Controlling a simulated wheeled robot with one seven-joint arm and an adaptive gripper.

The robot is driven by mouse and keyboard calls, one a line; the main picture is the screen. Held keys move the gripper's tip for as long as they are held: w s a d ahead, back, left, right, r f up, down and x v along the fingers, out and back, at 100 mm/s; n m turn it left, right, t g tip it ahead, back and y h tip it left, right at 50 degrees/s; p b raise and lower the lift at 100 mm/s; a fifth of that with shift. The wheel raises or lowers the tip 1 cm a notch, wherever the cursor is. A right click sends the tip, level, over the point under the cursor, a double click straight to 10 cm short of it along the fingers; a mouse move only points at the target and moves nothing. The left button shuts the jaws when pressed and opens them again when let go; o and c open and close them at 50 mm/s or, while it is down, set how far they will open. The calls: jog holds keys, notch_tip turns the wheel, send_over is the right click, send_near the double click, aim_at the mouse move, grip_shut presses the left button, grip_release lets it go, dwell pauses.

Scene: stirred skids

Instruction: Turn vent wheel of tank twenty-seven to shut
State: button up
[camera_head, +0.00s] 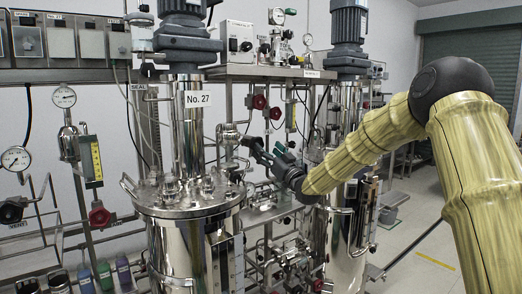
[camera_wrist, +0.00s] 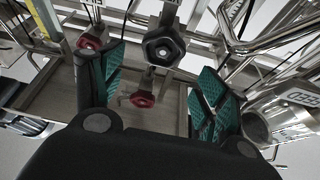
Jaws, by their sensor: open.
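Tank twenty-seven (camera_head: 190,222) is a shiny steel vessel with a "No. 27" plate (camera_head: 197,99) and a grey motor on top. A black handwheel (camera_head: 12,209) with a "VENT" label under it shows at the far left. My gripper (camera_head: 256,150) is right of the tank's top, partly hard to make out against the pipework. In the wrist view my gripper (camera_wrist: 170,88) is open, its teal-padded fingers wide apart. A black handwheel (camera_wrist: 163,47) stands beyond them, between the fingers and apart from them. I cannot tell whether it is the vent wheel.
Red handwheels (camera_wrist: 90,42) and (camera_wrist: 143,98) are near the black one in the wrist view. Steel pipes crowd around. In the head view a red handwheel (camera_head: 100,217) and pressure gauge (camera_head: 16,159) are left of the tank. Another steel tank (camera_head: 340,235) stands right. Open floor lies farther right.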

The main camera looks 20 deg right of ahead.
jog(key=s+d, duration=0.1)
jog(key=s, duration=0.5)
jog(key=shift+d, duration=0.4)
